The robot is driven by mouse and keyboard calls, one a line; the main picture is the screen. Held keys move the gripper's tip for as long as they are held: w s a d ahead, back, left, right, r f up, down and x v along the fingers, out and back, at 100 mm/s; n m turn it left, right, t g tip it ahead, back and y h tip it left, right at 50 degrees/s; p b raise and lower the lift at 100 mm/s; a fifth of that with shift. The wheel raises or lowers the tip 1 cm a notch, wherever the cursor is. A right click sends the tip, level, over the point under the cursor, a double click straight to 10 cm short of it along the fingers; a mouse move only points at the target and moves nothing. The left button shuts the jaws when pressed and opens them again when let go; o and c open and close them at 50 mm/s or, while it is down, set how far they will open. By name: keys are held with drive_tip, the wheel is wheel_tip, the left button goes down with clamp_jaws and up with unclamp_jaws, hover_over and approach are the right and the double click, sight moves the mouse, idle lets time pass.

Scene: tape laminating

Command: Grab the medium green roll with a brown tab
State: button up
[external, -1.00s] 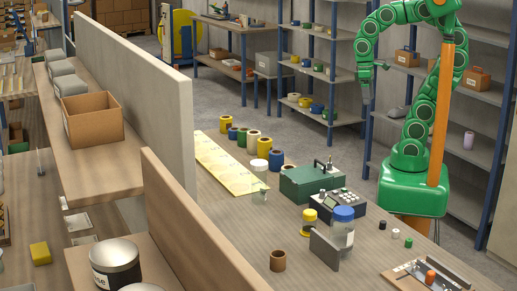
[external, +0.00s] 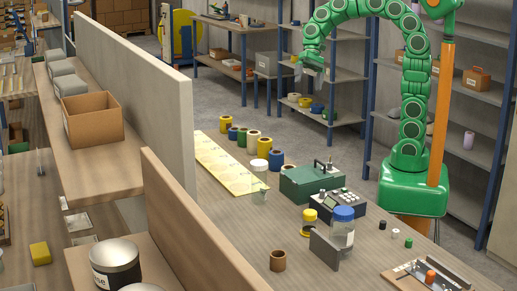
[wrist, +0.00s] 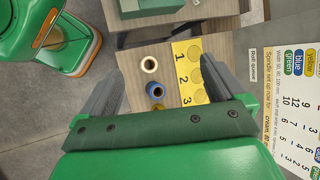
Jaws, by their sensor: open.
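Several rolls stand in a row along the workbench (external: 215,200) in the external view. A green roll (external: 242,138) stands among them, between a blue roll (external: 232,133) and a yellowish roll (external: 253,139); I cannot make out a brown tab on it. My gripper (external: 309,76) is raised in the air, behind and to the right of the row, apart from every roll. In the wrist view my gripper (wrist: 158,72) is open and empty. A cream roll (wrist: 149,65) and a blue roll (wrist: 155,90) show between its fingers, well below. No green roll shows there.
A yellow sheet (wrist: 190,70) numbered 1 to 3 lies beside the rolls. A dark green case (external: 310,182), a device with buttons (external: 340,200) and a blue-lidded jar (external: 342,228) stand nearer on the bench. Metal shelves (external: 335,120) stand behind.

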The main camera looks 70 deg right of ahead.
drive_tip(key=w+d+f+m+t+y, duration=0.1)
drive_tip(key=w+d+m+t+y, duration=0.15)
drive_tip(key=w+d+m, duration=0.7)
drive_tip(key=w+d+m+t+y, duration=0.25)
drive_tip(key=w+d, duration=0.35)
drive_tip(key=w, duration=0.8)
drive_tip(key=w+d+f+m+t+h, duration=0.1)
drive_tip(key=w+d+f+m+t, duration=0.15)
drive_tip(key=d, duration=0.45)
drive_tip(key=w+d+f+m+t, duration=0.1)
drive_tip(key=w+d+f+m, duration=0.25)
drive_tip(key=d, duration=0.25)
approach(244, 135)
drive_tip(key=w+f, duration=0.1)
drive_tip(key=w+d+f, duration=0.1)
drive_tip(key=shift+w+d+f+n, duration=0.1)
drive_tip(key=shift+w+f+n, duration=0.05)
drive_tip(key=shift+w+n, duration=0.2)
drive_tip(key=shift+x, duration=3.85)
drive_tip(key=shift+s, duration=0.1)
drive_tip(key=shift+c, duration=0.2)
drive_tip(key=shift+f, duration=0.1)
drive_tip(key=c, duration=1)
drive_tip(key=shift+c, duration=0.2)
